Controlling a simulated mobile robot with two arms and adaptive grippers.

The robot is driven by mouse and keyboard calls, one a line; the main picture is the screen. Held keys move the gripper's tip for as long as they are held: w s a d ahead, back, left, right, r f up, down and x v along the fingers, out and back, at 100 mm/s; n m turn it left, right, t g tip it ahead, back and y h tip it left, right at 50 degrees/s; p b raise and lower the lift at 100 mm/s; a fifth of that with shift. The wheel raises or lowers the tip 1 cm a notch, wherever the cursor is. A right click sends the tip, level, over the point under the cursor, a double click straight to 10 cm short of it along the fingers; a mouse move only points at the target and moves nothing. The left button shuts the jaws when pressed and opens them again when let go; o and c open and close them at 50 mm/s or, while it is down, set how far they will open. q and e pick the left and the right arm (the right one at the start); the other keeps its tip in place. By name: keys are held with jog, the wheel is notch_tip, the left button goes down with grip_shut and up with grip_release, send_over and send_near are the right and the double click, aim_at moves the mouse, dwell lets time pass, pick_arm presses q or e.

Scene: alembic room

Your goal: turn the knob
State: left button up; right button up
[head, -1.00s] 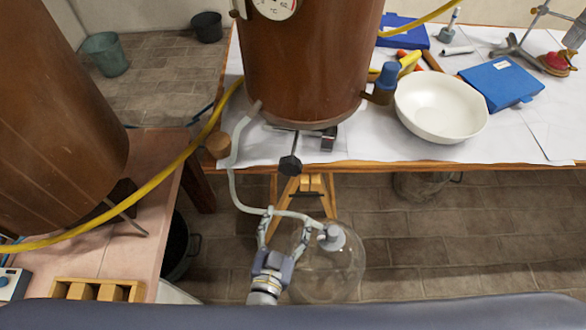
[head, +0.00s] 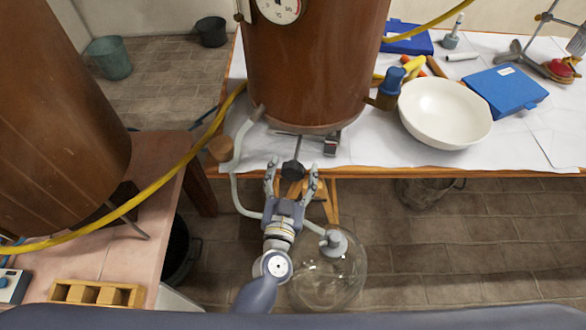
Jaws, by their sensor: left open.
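A dark faceted knob (head: 293,170) sits on the end of a thin rod under the front of the copper vessel (head: 305,75), at the table's front edge. My left gripper (head: 292,172) is open, with one finger on each side of the knob. I cannot tell whether the fingers touch it. My right gripper is not in view.
A glass carboy (head: 333,275) stands on the floor just right of my left arm, with a pale hose running to it. A yellow hose (head: 165,180) crosses on the left. A white bowl (head: 444,113) and blue case (head: 505,90) lie on the white-covered table.

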pick_arm(q)
jog(key=shift+w, duration=0.25)
jog(key=c, duration=1.1)
jog(key=shift+n, duration=0.3)
